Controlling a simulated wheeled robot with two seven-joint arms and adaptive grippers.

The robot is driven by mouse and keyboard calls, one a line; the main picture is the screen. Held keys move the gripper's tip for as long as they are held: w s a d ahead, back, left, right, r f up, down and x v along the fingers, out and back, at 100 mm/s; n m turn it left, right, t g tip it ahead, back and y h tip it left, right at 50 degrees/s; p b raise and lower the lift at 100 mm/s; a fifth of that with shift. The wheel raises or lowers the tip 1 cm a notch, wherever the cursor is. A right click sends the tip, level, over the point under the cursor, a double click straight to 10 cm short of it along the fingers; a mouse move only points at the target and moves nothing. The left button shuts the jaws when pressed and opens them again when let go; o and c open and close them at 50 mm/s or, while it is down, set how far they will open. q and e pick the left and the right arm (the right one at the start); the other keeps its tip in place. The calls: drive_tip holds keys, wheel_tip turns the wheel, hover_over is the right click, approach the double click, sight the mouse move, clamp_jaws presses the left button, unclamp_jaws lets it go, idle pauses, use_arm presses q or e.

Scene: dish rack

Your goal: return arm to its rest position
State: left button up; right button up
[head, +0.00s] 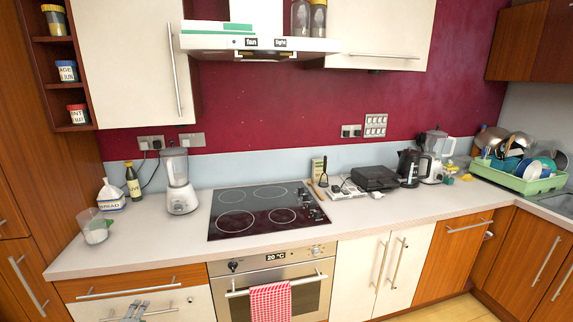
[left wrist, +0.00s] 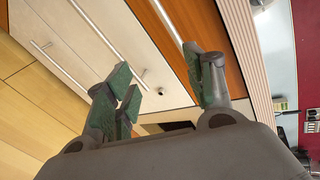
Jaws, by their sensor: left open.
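My left gripper (left wrist: 163,88) is open in the left wrist view, its two green-padded fingers apart with nothing between them. Behind the fingers are the cream and wooden cabinet fronts, shown tilted. In the head view the tips of my left gripper (head: 137,310) show small at the bottom edge, in front of the cream cabinet front left of the oven and below the worktop. It appears clear of the worktop objects. My right gripper is in neither view.
The worktop (head: 350,212) runs along the wall with a blender (head: 179,185), a hob (head: 266,208) and a glass (head: 94,228) near its left end. A green dish rack (head: 512,183) full of dishes stands at right. Drawer handles and a checked towel (head: 270,303) stick out low down.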

use_arm(q)
drive_tip(key=s+a+f+n+g, duration=0.2)
drive_tip(key=s+a+f+n, duration=0.15)
drive_tip(key=f, duration=0.45)
drive_tip(key=s+a+f+n+g, duration=0.2)
drive_tip(key=s+f+n, duration=0.25)
drive_tip(key=f, duration=0.35)
drive_tip(key=s+d+f+n+g, duration=0.2)
drive_tip(key=s+f, duration=0.6)
drive_tip(key=s+d+f+n+g, duration=0.1)
drive_tip(key=s+d+f+n, duration=0.15)
drive_tip(key=s+f, duration=0.6)
drive_tip(key=s+d+f+n+g+h, duration=0.1)
drive_tip(key=s+d+f+g, duration=0.1)
drive_tip(key=s+d+f, duration=0.5)
drive_tip(key=s+d+f+n+g+h, duration=0.1)
drive_tip(key=s+d+f+n, duration=0.15)
drive_tip(key=s, duration=0.85)
drive_tip(key=s+d+f+g, duration=0.1)
drive_tip(key=s+d, duration=0.5)
drive_tip(key=d, duration=0.2)
drive_tip(key=s+d+f+g+h, duration=0.1)
drive_tip(key=s+d+f, duration=0.1)
drive_tip(key=s+d, duration=0.3)
drive_tip(key=d, duration=0.3)
drive_tip(key=shift+s+d, duration=0.4)
